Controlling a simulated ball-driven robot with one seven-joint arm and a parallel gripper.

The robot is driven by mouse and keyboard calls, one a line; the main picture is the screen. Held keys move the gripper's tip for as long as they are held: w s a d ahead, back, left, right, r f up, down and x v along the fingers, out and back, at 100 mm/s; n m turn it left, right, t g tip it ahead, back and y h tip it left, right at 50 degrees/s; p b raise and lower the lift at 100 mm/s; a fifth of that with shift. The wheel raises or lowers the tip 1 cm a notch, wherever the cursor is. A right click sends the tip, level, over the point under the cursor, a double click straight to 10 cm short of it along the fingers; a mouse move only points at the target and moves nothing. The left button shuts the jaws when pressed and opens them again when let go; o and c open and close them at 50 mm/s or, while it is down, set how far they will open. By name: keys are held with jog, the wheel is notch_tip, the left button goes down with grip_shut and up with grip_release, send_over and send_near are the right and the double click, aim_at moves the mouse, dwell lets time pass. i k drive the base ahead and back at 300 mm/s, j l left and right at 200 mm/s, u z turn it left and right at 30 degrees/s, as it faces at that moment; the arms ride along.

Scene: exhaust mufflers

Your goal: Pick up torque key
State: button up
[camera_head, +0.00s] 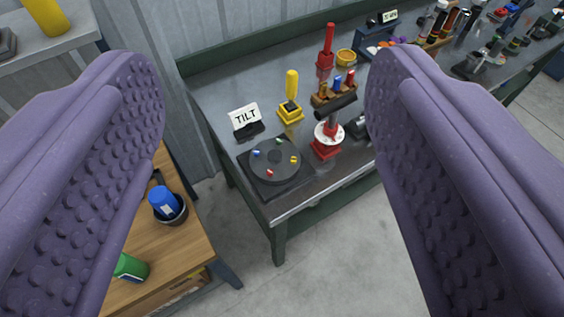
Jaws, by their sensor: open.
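My gripper (262,75) shows as two purple, studded fingers at the left and right of the view. They are wide apart with nothing between them. Between them, farther off, is a grey-topped workbench with several tools. A yellow upright handle (291,84) stands in a yellow square base. A red upright handle (328,42) stands in a red base behind it. A black cylinder (336,106) sits on a red stand with a white disc (328,134). I cannot tell which of these, if any, is the torque key. The right finger hides part of the bench.
A dark round plate (274,161) with coloured pegs sits at the bench's near corner, beside a TILT sign (245,117). A wooden table (185,245) at lower left holds a blue-capped item (163,200) and a green item (131,267). Bare floor (330,265) lies in front.

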aim_at(331, 110)
jog(key=z, duration=0.35)
jog(key=i+l, duration=0.3)
jog(key=i, duration=0.3)
jog(key=i+l+u, duration=0.15)
jog(key=i, duration=0.4)
jog(key=i+l, duration=0.45)
jog(key=i+u, duration=0.05)
jog(key=i, duration=0.1)
